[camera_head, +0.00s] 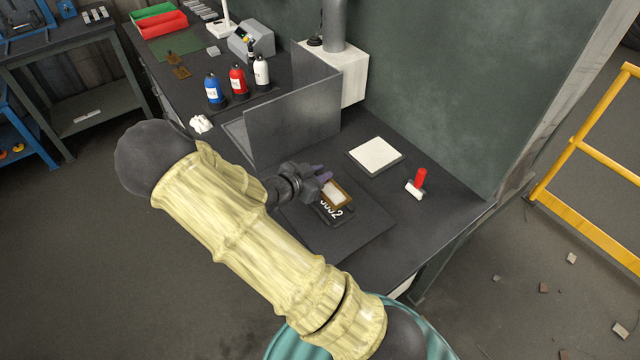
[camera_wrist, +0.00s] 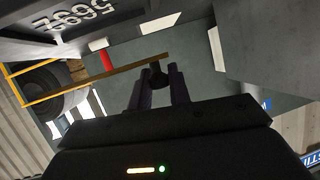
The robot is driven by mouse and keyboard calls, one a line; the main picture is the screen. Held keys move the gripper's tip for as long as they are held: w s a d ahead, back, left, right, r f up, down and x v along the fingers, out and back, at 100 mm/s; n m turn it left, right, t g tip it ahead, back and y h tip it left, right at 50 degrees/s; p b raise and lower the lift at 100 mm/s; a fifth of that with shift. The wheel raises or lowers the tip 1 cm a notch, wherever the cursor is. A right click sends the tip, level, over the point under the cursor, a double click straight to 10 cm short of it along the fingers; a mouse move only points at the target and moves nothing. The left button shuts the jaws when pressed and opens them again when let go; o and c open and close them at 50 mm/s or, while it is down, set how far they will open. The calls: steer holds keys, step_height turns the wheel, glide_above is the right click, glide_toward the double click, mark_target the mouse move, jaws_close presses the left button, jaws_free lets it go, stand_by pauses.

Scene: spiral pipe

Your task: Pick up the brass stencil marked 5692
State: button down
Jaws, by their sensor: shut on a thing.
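My gripper (camera_head: 320,176) is over the near bench. Its fingers (camera_wrist: 158,88) are shut around a small dark knob (camera_wrist: 157,73) on a thin brass piece. This brass stencil (camera_wrist: 110,75) appears almost edge-on in the wrist view. In the head view the brass stencil (camera_head: 348,203) shows as a brass rim around a pale middle, just beyond the fingertips; no marking is readable on it. A dark plate (camera_head: 323,217) with white digits is below or beside it. In the wrist view the dark plate (camera_wrist: 40,35) shows 5692 upside down. Any gap between stencil and plate is unclear.
A grey panel (camera_head: 295,120) stands left of the work area. A white pad (camera_head: 375,153), a red cylinder (camera_head: 420,178) and a white piece (camera_head: 414,191) lie right. Blue (camera_head: 213,92), red (camera_head: 238,80) and white (camera_head: 261,71) bottles stand behind. A yellow railing (camera_head: 585,160) is at right.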

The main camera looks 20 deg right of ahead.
steer(key=shift+r, duration=2.05)
